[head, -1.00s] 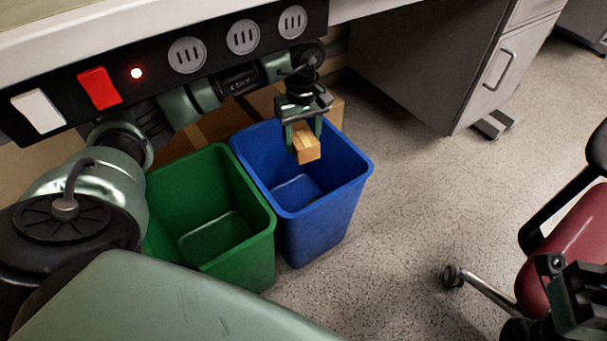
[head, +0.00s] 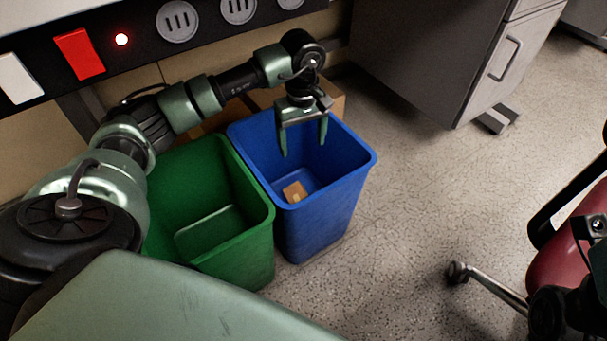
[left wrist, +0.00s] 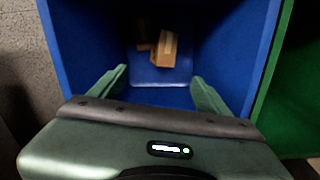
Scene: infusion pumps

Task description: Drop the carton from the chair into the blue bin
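The small brown carton (head: 294,192) is inside the blue bin (head: 333,207), low down and apart from my gripper. The left wrist view also shows the carton (left wrist: 167,49) near the floor of the blue bin (left wrist: 216,45). My left gripper (head: 304,150) is open and empty above the bin's mouth, its fingers pointing down. In the left wrist view my left gripper (left wrist: 160,82) has its fingers spread wide, with the carton beyond them. The red chair (head: 570,250) is at the right edge. My right gripper cannot be made out clearly; dark arm parts show at the lower right.
A green bin (head: 245,250) stands directly left of the blue bin. A grey cabinet (head: 440,60) is at the back right. A bench edge with switches and sockets (head: 140,35) runs along the upper left. The speckled floor (head: 420,190) right of the bins is clear.

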